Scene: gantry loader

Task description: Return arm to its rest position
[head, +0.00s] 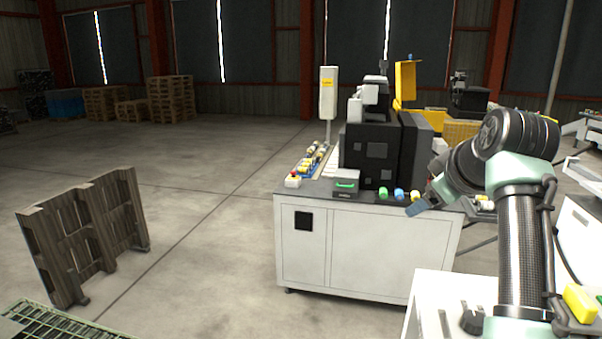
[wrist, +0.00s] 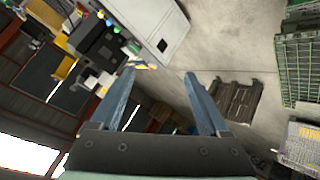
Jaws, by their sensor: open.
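My gripper (wrist: 160,88) shows in the wrist view with its two long blue fingers spread apart and nothing between them. In the head view my gripper (head: 416,209) is at the end of my bent arm, at the right, in front of the white workbench (head: 367,247). Only a small part of its fingers shows there. In the wrist view the workbench (wrist: 150,30) appears rotated at the top, apart from the fingers.
A black machine (head: 372,152) stands on the workbench, with coloured knobs (head: 399,194) along its front edge. A wooden pallet (head: 84,235) stands upright at the left, and a green mesh crate (head: 60,322) is at the bottom left. The floor between is clear.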

